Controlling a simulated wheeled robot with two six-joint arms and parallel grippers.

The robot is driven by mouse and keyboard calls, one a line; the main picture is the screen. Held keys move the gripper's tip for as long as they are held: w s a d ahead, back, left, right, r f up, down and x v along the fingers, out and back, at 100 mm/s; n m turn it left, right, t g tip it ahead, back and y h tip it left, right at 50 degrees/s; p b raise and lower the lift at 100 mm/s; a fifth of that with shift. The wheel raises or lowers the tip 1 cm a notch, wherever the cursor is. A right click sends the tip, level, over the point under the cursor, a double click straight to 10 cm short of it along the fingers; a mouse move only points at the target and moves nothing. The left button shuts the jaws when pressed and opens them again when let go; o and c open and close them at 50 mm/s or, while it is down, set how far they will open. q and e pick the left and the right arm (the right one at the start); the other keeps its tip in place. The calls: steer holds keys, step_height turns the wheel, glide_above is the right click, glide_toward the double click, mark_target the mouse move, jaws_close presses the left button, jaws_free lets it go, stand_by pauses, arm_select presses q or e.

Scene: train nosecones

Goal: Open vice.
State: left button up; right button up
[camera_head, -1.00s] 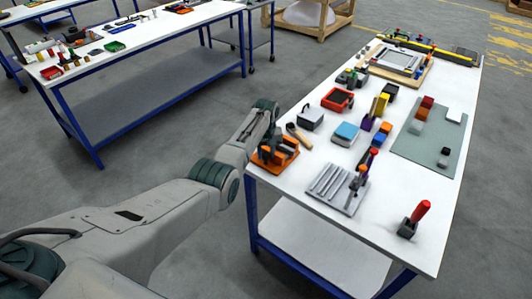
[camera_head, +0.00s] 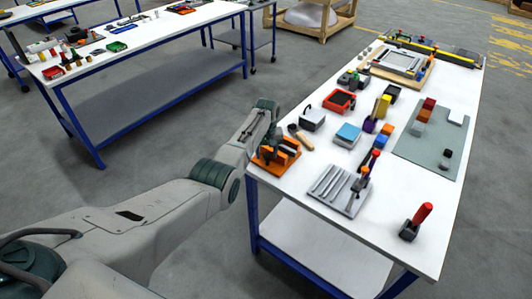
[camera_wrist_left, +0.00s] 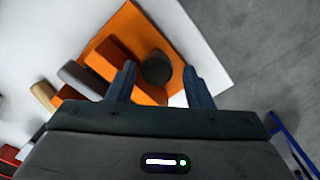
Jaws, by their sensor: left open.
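The orange vice (camera_head: 265,161) sits at the near left corner of the white workbench. In the left wrist view its orange base plate (camera_wrist_left: 147,38) lies tilted, with orange blocks and a grey bar on it. A dark round knob (camera_wrist_left: 157,68) is at its side. My left gripper (camera_wrist_left: 160,88) is open, with one finger on each side of the knob. I cannot tell whether the fingers touch it. In the head view the left gripper (camera_head: 269,138) is right above the vice and hides part of it. My right gripper is not in view.
Beside the vice are a wooden-handled tool (camera_head: 301,137), a grey box (camera_head: 312,119) and a grey grooved plate (camera_head: 338,189). A red-handled tool (camera_head: 416,222) stands at the near right. The near right of the bench is mostly clear.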

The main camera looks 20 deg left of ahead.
mark_target(268, 155)
arm_select(q)
steer(key=shift+w+d+r, duration=0.1)
steer(key=shift+w+d, duration=0.05)
steer(key=shift+m, duration=0.4)
steer(key=m, duration=0.1)
steer(key=m+b, duration=0.1)
steer(key=m, duration=0.2)
steer(key=shift+d+f+b, duration=0.2)
steer(key=shift+f+b, duration=0.05)
steer(key=shift+b, duration=0.15)
steer(key=m+b, duration=0.1)
steer(key=m, duration=0.2)
steer(key=shift+a+f+m, duration=0.1)
steer(key=shift+a+m, duration=0.05)
steer(key=shift+m, duration=0.15)
steer(key=m+b, duration=0.2)
steer(key=m, duration=0.1)
step_height(268, 155, up, 10)
steer(key=b, duration=0.3)
steer(key=s+f+n+t, duration=0.1)
steer(key=s+f, duration=1.2)
steer(key=f, duration=0.1)
steer(key=s+f+n, duration=0.1)
steer(key=s+f, duration=0.2)
steer(key=s, duration=0.5)
steer(key=s+f+n+t+y, duration=0.1)
steer(key=s+f, duration=0.2)
steer(key=s, duration=0.6)
steer(key=shift+s, duration=0.2)
